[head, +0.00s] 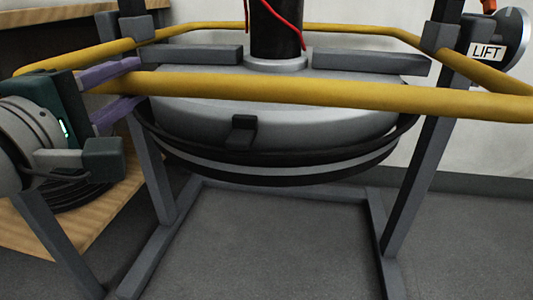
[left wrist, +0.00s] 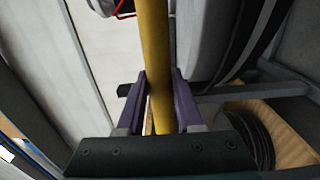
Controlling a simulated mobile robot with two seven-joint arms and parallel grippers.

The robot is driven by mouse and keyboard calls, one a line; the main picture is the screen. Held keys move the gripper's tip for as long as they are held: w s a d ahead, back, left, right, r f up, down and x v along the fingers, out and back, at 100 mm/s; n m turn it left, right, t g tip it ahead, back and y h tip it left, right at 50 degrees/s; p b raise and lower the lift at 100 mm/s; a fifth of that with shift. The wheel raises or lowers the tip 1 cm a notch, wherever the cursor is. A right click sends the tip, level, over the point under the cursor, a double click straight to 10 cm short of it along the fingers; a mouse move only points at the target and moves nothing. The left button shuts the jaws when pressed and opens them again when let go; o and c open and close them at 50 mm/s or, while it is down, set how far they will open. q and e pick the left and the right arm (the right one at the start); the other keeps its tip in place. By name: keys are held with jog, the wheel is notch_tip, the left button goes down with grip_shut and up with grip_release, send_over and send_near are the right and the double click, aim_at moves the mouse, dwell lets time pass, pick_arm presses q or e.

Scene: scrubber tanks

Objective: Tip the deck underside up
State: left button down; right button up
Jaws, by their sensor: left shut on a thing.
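The deck (head: 300,112) is a round grey disc with a dark rim, held level in a grey stand under a yellow rail. A dark column with a red cable stands on its middle. The yellow rail (head: 300,90) runs around the deck and crosses in front of it. My left gripper (head: 138,82), with purple fingers, is shut on the yellow rail at its left end. In the left wrist view the rail (left wrist: 157,60) passes between the purple fingers, and the deck's edge (left wrist: 205,45) shows beside it. My right gripper is not in view.
The grey stand's legs (head: 405,190) rise from a floor frame. A round knob marked LIFT (head: 512,40) sits at the upper right. A wooden surface (head: 85,225) with a black coil (head: 75,195) is at the left. The floor inside the frame is clear.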

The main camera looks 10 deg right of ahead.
pick_arm(q)
notch_tip(320, 180, down, 8)
jog(key=w+b, duration=0.1)
jog(key=b, duration=0.4)
jog(key=shift+w+d+r+b, duration=0.2)
jog(key=shift+w+r+b, duration=0.05)
jog(key=shift+b, duration=0.15)
